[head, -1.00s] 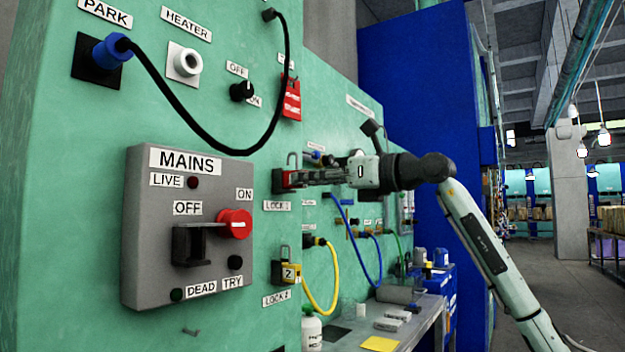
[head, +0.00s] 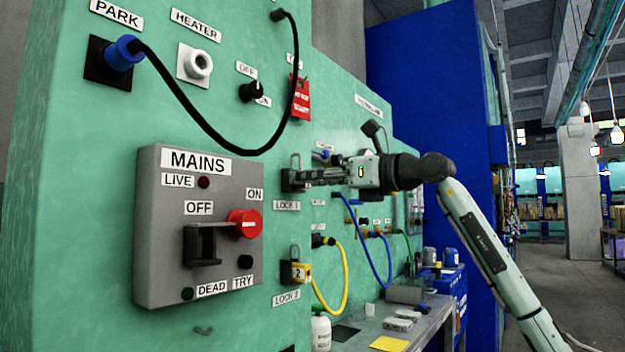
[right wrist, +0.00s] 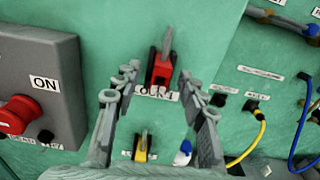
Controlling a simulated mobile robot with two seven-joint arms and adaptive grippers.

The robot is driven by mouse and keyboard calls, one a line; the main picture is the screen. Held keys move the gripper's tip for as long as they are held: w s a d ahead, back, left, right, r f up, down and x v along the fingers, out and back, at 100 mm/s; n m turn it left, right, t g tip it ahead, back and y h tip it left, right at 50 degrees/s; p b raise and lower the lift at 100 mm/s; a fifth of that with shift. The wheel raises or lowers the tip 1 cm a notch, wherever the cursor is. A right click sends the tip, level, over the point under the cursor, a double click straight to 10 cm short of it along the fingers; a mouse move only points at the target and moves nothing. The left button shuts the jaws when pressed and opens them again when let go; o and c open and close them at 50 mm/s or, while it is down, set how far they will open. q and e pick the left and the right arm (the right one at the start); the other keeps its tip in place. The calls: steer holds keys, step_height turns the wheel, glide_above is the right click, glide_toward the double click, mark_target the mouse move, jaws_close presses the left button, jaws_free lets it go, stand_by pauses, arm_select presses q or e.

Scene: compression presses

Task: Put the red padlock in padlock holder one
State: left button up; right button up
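The red padlock (right wrist: 163,69) shows in the right wrist view in the dark holder above the LOCK 1 label, its grey shackle upward. In the head view this holder one (head: 287,181) and a shackle show, but my right gripper (head: 300,178) hides most of the padlock's red body. In the right wrist view my right gripper (right wrist: 158,92) is open, its fingers apart on either side of the padlock and not visibly touching it. A yellow padlock (head: 301,272) marked 2 sits in the LOCK 2 holder below. My left gripper is not in view.
The grey MAINS box (head: 160,260) with a red knob (head: 244,223) juts out left of the holders. A black cable (head: 215,140) loops above. Yellow and blue hoses (head: 343,290) hang to the right, over a cluttered bench (head: 350,345).

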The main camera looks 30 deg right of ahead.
steer(key=v, duration=1.2)
stand_by(0.4)
